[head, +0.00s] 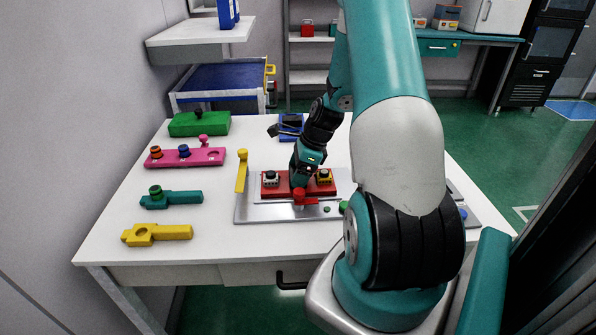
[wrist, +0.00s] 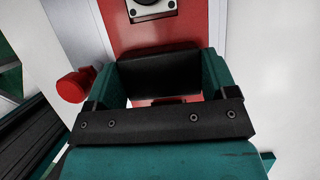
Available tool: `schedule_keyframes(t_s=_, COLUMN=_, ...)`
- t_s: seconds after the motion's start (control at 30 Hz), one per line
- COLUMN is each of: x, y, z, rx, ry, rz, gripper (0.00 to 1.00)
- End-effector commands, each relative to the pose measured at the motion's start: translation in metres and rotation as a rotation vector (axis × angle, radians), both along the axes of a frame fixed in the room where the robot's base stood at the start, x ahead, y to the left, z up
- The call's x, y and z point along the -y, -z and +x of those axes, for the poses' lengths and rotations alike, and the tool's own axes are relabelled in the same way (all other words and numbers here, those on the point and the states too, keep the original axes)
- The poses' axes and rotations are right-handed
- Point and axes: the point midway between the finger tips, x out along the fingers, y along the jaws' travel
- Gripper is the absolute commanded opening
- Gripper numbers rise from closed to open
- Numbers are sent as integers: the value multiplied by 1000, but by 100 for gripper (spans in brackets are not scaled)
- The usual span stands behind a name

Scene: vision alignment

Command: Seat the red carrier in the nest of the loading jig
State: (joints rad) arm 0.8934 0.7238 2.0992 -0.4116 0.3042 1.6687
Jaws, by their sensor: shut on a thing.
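The red carrier (head: 318,188) is a flat red block with a part on each end, one pale with a dark knob and one yellow. It lies level over the grey metal plate of the loading jig (head: 262,212). My gripper (head: 299,180) reaches down on the carrier's middle and is shut on it. In the wrist view the jaws (wrist: 160,82) straddle the middle of the red carrier (wrist: 118,22). A red knob (head: 299,196) stands at the jig's front edge, beside the carrier. The nest is hidden under the carrier, so I cannot tell whether it is fully down.
A yellow lever (head: 241,172) stands at the jig's left. Farther left are a pink block with knobs (head: 190,157), a green block (head: 200,124), a teal handled piece (head: 178,199) and a yellow handled piece (head: 160,233). The white table (head: 225,250) is clear in front.

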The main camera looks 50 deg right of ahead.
Motion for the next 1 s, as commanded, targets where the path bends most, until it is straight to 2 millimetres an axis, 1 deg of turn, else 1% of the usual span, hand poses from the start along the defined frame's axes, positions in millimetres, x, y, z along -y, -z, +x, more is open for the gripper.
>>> schedule_keyframes(t_s=0.17, x=0, y=2, z=0, rx=1, ry=0, rz=1, gripper=38)
schedule_keyframes(t_s=0.2, x=0, y=3, z=0, rx=0, ry=0, rz=0, gripper=83)
schedule_keyframes(t_s=0.27, x=0, y=2, z=0, rx=0, ry=0, rz=0, gripper=97)
schedule_keyframes(t_s=0.3, x=0, y=2, z=0, rx=0, ry=0, rz=0, gripper=100)
schedule_keyframes(t_s=0.5, x=0, y=1, z=0, rx=0, ry=0, rz=0, gripper=100)
schedule_keyframes(t_s=0.63, x=3, y=-8, z=-2, rx=2, ry=1, rz=-2, gripper=100)
schedule_keyframes(t_s=0.77, x=9, y=-29, z=-9, rx=3, ry=3, rz=-5, gripper=100)
schedule_keyframes(t_s=1.0, x=22, y=-79, z=-24, rx=2, ry=3, rz=-4, gripper=100)
